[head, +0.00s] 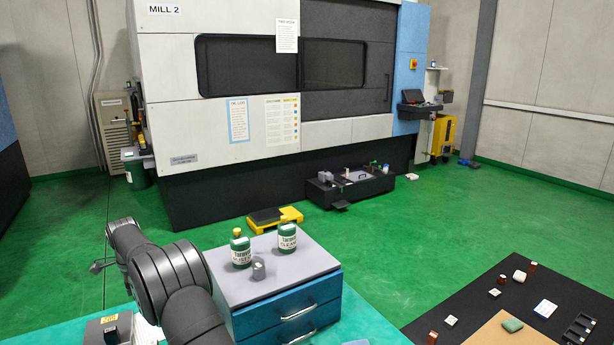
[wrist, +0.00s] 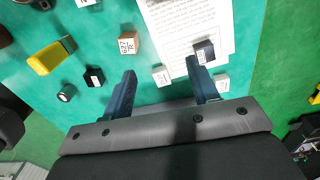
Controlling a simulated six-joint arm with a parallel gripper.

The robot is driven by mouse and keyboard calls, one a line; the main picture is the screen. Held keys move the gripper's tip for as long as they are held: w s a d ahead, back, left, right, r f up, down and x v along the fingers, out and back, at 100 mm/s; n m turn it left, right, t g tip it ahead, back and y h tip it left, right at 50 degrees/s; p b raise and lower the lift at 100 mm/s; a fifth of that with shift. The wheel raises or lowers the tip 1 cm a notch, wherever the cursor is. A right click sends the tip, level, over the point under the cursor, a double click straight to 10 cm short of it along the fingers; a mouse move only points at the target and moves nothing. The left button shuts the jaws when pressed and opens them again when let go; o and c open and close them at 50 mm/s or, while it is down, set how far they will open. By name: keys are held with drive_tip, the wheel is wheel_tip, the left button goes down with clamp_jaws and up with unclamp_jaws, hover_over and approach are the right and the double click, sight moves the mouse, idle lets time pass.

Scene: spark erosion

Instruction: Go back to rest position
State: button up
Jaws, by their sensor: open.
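My gripper (wrist: 163,80) is open in the wrist view, with its two blue fingers spread and nothing held between them. It is above a teal surface (wrist: 100,20). A small white labelled block (wrist: 161,76) shows in the gap between the fingertips, apart from them as far as I can tell. A dark block (wrist: 204,50) on a white printed sheet (wrist: 175,22) appears just past the right fingertip. In the head view my dark arm reaches along the lower left, and the gripper itself is not visible there.
A blue drawer cabinet (head: 287,312) bearing two green-and-white bottles stands close to my arm. A black mat (head: 470,292) with small parts lies right.

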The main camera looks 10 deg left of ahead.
wheel_tip(320, 180, up, 12)
drive_tip(key=w+d+r, duration=0.1)
drive_tip(key=w+d, duration=0.1)
drive_tip(key=d, duration=0.6)
drive_tip(key=w+d+r, duration=0.1)
drive_tip(key=d, duration=0.8)
drive_tip(key=shift+w+d+r+m, duration=0.15)
drive_tip(key=shift+w+r+m, duration=0.15)
drive_tip(key=shift+w, duration=0.1)
drive_tip(key=shift+o, duration=0.5)
drive_tip(key=shift+f, duration=0.1)
drive_tip(key=s+f+m, duration=0.2)
drive_tip(key=s+f, duration=0.8)
drive_tip(key=s, duration=0.3)
drive_tip(key=f, duration=1.2)
drive_tip(key=shift+s+a, duration=0.2)
drive_tip(key=shift+w+a+f, duration=0.1)
drive_tip(key=shift+w+f, duration=0.1)
drive_tip(key=shift+f, duration=1.25)
drive_tip(key=shift+w+f, duration=0.2)
drive_tip(key=shift+f, duration=1.2)
drive_tip(key=c, duration=1.3)
drive_tip(key=shift+o, duration=0.2)
drive_tip(key=shift+r, duration=0.15)
